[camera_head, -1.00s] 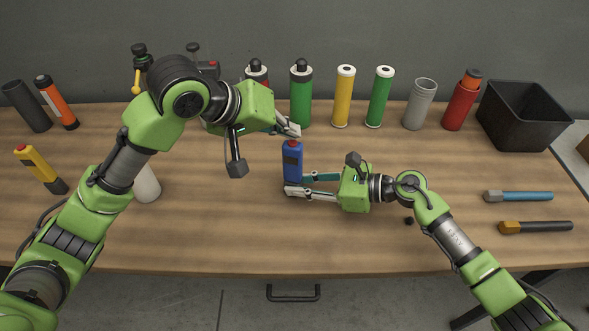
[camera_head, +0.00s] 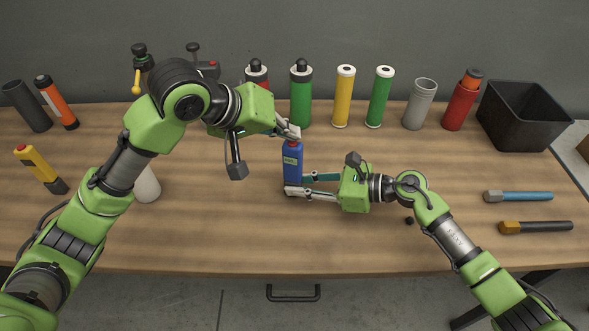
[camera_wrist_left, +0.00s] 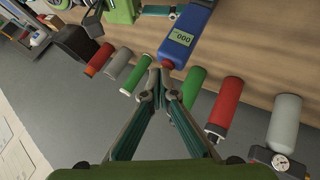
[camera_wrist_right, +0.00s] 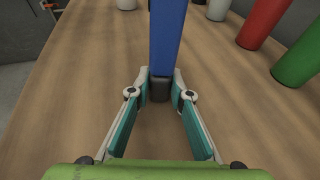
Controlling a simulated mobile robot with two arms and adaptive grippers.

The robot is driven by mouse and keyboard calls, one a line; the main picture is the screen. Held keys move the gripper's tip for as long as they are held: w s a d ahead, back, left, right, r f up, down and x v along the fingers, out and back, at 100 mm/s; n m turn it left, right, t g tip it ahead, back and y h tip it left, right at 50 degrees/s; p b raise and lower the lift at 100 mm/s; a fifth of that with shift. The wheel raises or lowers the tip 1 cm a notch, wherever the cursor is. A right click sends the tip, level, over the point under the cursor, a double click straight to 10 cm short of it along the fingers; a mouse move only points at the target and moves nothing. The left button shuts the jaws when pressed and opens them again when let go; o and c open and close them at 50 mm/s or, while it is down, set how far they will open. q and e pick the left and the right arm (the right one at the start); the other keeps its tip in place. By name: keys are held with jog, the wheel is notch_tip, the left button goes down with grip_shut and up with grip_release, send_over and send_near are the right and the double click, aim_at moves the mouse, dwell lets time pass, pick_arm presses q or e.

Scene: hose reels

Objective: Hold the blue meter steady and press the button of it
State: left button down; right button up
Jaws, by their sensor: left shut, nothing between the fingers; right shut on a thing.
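The blue meter (camera_head: 293,170) stands upright on the table, its display lit. In the left wrist view the meter (camera_wrist_left: 176,48) shows "000" on its screen (camera_wrist_left: 181,38). My right gripper (camera_head: 293,187) is shut around the meter's lower part; the right wrist view shows its fingers (camera_wrist_right: 160,92) on either side of the dark base of the meter (camera_wrist_right: 165,40). My left gripper (camera_head: 296,135) is shut and empty, its fingertips at the top of the meter.
A row of bottles and cylinders stands behind, including a green one (camera_head: 300,98), a yellow one (camera_head: 343,98) and a red one (camera_head: 461,102). A black bin (camera_head: 524,112) is at the back right. Two tools (camera_head: 520,196) lie at right. The front middle is clear.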

aim_at(289, 143)
pick_arm(q)
jog(key=shift+r, duration=0.45)
jog(key=shift+r, duration=3.05)
pick_arm(e)
jog(key=o, duration=0.9)
